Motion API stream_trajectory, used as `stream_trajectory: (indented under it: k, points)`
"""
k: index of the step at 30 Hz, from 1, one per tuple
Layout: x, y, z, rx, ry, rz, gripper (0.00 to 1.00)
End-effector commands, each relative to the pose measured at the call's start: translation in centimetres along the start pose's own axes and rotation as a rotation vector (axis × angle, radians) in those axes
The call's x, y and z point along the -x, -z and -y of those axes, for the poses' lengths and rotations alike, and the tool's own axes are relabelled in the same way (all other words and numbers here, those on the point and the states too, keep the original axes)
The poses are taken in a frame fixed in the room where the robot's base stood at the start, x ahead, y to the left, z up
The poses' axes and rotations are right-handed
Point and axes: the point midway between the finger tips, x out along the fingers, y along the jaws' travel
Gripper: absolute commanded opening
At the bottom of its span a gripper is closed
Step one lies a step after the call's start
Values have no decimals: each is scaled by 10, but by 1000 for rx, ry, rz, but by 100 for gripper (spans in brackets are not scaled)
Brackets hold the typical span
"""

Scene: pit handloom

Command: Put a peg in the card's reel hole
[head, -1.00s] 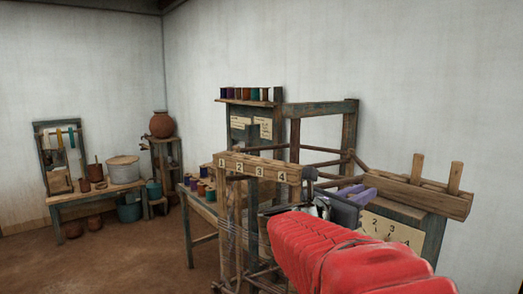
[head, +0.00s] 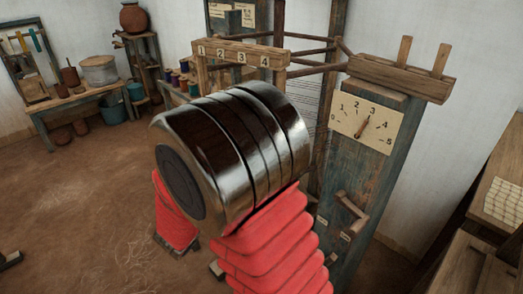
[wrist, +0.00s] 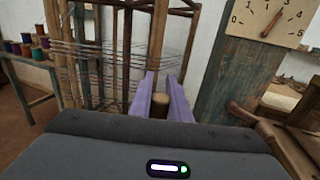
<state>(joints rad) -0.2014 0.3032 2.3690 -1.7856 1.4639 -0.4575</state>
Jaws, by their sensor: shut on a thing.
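In the wrist view my gripper (wrist: 162,98) has its purple fingers shut on a brown wooden peg (wrist: 159,105), seen nearly end-on. In the head view my own arm hides the gripper and this peg. Two upright wooden pegs (head: 404,52) (head: 439,60) stand in a wooden block (head: 398,76) on top of the blue-green post. A pale card (head: 367,128) numbered 0 to 5, with a brown pointer near 3, is on the post below; part of it shows in the wrist view (wrist: 268,20). I cannot make out which hole is the reel hole.
A wooden bar (head: 240,53) numbered 1 to 4 stands left of the post, with loom threads (wrist: 105,60) behind. A wooden lever (head: 350,206) juts from the post. Paper cards (head: 237,17) hang at the back. Open floor (head: 80,200) lies left.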

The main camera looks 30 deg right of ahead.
Motion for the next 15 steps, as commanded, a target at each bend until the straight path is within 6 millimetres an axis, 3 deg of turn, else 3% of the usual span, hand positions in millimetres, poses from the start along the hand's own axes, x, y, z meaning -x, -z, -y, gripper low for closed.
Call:
stream_trajectory:
  k: [15]
  points:
    - [65, 106, -70, 6, -131, -1, 0]
